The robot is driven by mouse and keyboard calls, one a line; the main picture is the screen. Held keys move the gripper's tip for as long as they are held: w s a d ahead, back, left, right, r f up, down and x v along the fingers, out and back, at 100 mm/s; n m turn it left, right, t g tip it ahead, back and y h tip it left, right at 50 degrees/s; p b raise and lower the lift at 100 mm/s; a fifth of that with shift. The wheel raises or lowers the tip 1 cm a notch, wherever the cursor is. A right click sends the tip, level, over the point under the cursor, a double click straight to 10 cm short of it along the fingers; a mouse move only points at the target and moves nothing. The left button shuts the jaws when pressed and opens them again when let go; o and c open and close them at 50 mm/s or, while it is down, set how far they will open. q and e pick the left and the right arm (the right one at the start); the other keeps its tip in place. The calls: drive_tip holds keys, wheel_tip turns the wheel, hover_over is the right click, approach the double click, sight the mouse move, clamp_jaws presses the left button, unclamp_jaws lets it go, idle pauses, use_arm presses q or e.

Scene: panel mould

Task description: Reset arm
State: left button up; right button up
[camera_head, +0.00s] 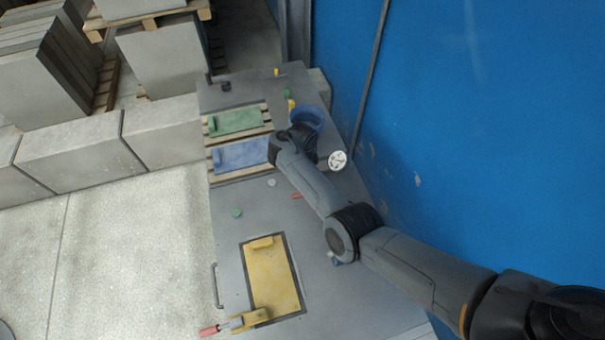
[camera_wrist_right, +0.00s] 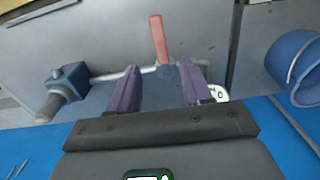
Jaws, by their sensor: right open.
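My right arm comes in from the right in the head view and reaches over the grey table (camera_head: 222,255). Its dark wrist end is beside the blue bucket (camera_head: 308,117), and its fingers cannot be made out there. In the right wrist view my right gripper (camera_wrist_right: 160,88) is open, with two purple fingers apart. A red handle (camera_wrist_right: 158,38) on a metal rod with a blue block (camera_wrist_right: 70,80) lies beyond the fingertips. I cannot tell whether the fingers touch it. Nothing is seen gripped. My left gripper is not in view.
A yellow panel (camera_head: 275,283) in a dark frame lies on the near table. A green panel (camera_head: 237,121) and a blue panel (camera_head: 241,154) lie on wooden slats. The bucket shows at right in the wrist view (camera_wrist_right: 298,65). A blue wall (camera_head: 480,120) borders the right side.

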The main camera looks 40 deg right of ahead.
drive_tip(key=s+d+n+t+h+p, duration=0.15)
drive_tip(key=s+d+n+p, duration=0.3)
drive_tip(key=s+n, duration=0.45)
drive_tip(key=s+a+r+n+p, duration=0.1)
drive_tip(key=s+a+r+n, duration=0.3)
drive_tip(key=s, duration=0.3)
drive_tip(key=s+a+r+n+t+y+p, duration=0.1)
drive_tip(key=s+a+r+n+p, duration=0.1)
drive_tip(key=s+a+r+n, duration=0.3)
drive_tip(key=s+a+r+n+t+p, duration=0.1)
drive_tip(key=s+a+r+n, duration=0.3)
drive_tip(key=s+r, duration=0.3)
drive_tip(key=s+n, duration=0.1)
drive_tip(key=s, duration=0.3)
drive_tip(key=shift+a+n+y, duration=0.2)
drive_tip(key=shift+n+y, duration=0.15)
drive_tip(key=shift+n, duration=0.05)
